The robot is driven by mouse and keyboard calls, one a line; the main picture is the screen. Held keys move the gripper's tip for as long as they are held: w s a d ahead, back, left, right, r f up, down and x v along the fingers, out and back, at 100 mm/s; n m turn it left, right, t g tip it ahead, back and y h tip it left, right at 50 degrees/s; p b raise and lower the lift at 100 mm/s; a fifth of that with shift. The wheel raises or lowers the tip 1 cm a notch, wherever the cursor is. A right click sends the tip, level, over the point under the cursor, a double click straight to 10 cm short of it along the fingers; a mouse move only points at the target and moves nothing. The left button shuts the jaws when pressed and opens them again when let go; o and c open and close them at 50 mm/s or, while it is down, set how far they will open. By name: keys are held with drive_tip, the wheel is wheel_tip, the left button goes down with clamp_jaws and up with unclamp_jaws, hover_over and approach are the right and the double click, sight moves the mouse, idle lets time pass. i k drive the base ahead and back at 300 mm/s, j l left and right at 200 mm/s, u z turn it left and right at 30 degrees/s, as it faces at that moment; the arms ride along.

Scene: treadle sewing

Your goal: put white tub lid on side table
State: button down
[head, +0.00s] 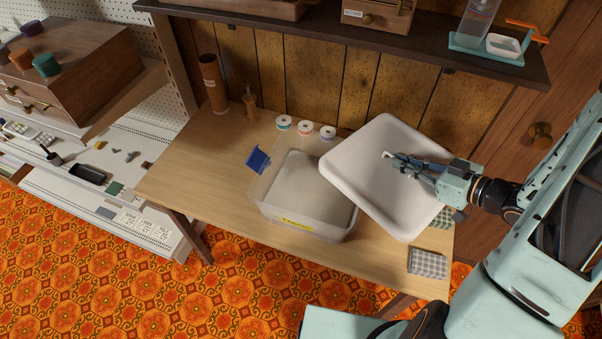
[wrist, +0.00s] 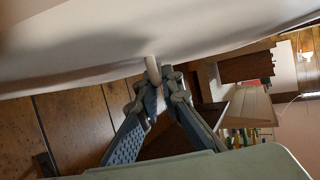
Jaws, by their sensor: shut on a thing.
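The white tub lid (head: 365,165) is held tilted in the air above the right side of the wooden table, partly over the clear tub's right edge. My gripper (head: 392,157) is shut on the lid's small handle near its middle. In the wrist view the fingertips (wrist: 160,85) close around the pale handle (wrist: 152,69), with the lid's white face (wrist: 130,35) above them. The clear tub (head: 305,190) with a yellow label stands open on the table (head: 200,165). I cannot tell which surface is the side table.
Several thread spools (head: 305,128) stand behind the tub, with a blue item (head: 258,160) at its left. Folded checked cloth (head: 428,263) lies at the front right. A dark shelf (head: 400,42) overhangs the back. The table's left part is clear.

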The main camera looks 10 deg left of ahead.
sight(217, 157)
drive_tip(key=j+z, duration=0.15)
drive_tip(key=j, duration=0.4)
drive_tip(key=j+z, duration=0.1)
drive_tip(key=j, duration=0.45)
drive_tip(key=k+j+z, duration=0.15)
drive_tip(key=j, duration=0.35)
drive_tip(key=j+z, duration=0.1)
drive_tip(key=j, duration=0.45)
drive_tip(key=k+j+z, duration=0.15)
drive_tip(key=j, duration=0.35)
drive_tip(key=k+j+z, duration=0.1)
drive_tip(key=j, duration=0.45)
drive_tip(key=k+j+z, duration=0.15)
drive_tip(key=j, duration=0.35)
drive_tip(key=k+j+z, duration=0.1)
drive_tip(key=j, duration=0.4)
